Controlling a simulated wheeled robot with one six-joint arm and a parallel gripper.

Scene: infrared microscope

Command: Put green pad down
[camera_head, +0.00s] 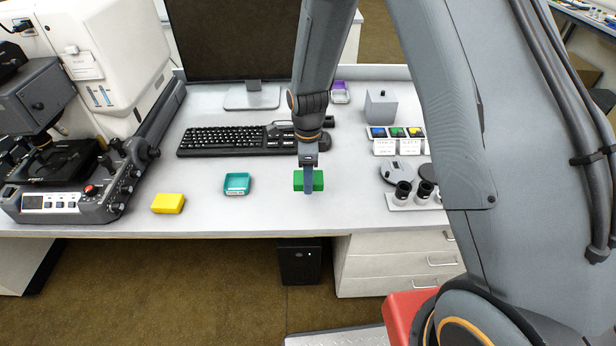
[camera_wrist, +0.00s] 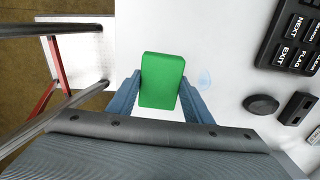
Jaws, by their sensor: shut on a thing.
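The green pad (camera_head: 299,181) is a small green block over the front middle of the white desk in the head view. My gripper (camera_head: 308,188) points down and is shut on it, one finger showing in front of the pad. In the wrist view the green pad (camera_wrist: 162,82) sits between the two blue-grey fingers of my gripper (camera_wrist: 160,98). I cannot tell whether the pad touches the desk top or is just above it.
A teal tray (camera_head: 237,184) and a yellow block (camera_head: 168,203) lie to the left. The keyboard (camera_head: 235,139) is behind. Eyepieces (camera_head: 403,192) and labelled colour samples (camera_head: 396,133) stand to the right. The microscope (camera_head: 65,180) is far left. Bare desk (camera_head: 345,215) surrounds the pad.

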